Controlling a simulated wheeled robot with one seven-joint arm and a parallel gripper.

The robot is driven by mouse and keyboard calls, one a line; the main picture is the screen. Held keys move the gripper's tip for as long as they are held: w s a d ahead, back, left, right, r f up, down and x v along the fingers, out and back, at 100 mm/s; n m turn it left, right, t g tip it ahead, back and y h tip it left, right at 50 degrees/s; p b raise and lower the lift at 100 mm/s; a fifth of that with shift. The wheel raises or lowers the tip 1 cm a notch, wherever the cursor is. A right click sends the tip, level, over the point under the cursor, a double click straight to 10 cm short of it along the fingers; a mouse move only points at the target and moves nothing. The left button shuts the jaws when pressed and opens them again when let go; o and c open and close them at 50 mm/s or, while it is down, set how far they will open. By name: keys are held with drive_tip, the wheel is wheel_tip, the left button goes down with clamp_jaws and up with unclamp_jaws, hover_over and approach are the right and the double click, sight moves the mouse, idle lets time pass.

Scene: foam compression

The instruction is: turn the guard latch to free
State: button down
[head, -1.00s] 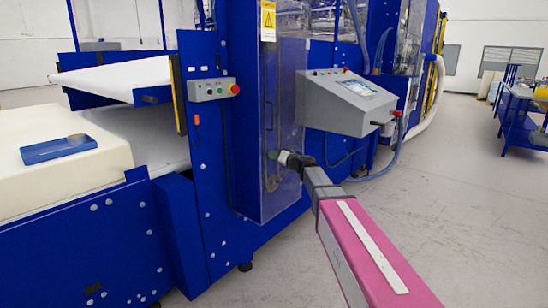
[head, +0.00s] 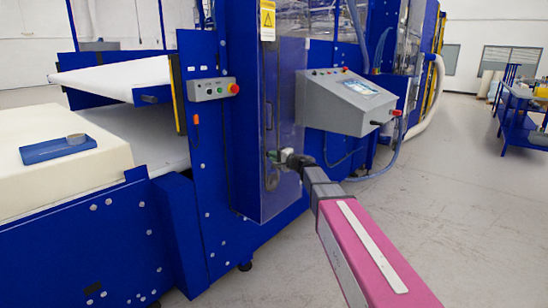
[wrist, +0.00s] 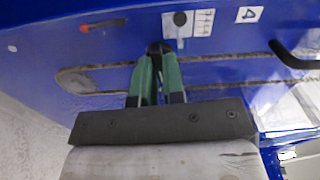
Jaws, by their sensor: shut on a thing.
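The guard is a clear panel (head: 287,100) on the front of the blue machine. My gripper (head: 273,157) reaches to its lower part in the head view. In the wrist view my gripper (wrist: 157,50) has its two green fingers drawn together at the tips. They are shut on a small dark piece that I take to be the guard latch; the fingers mostly hide it. I cannot read the latch's position.
A chain loop (wrist: 215,84) runs behind the fingers on the blue panel. A black bar handle (wrist: 292,55) stands out at the right. A grey control console (head: 348,102) juts out right of the guard.

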drive_tip(key=shift+m, duration=0.6)
drive_tip(key=c, duration=1.2)
unclamp_jaws()
drive_tip(key=v, duration=1)
drive_tip(key=shift+s+d, duration=0.25)
drive_tip(key=shift+d, duration=0.05)
drive_tip(key=shift+f, duration=0.1)
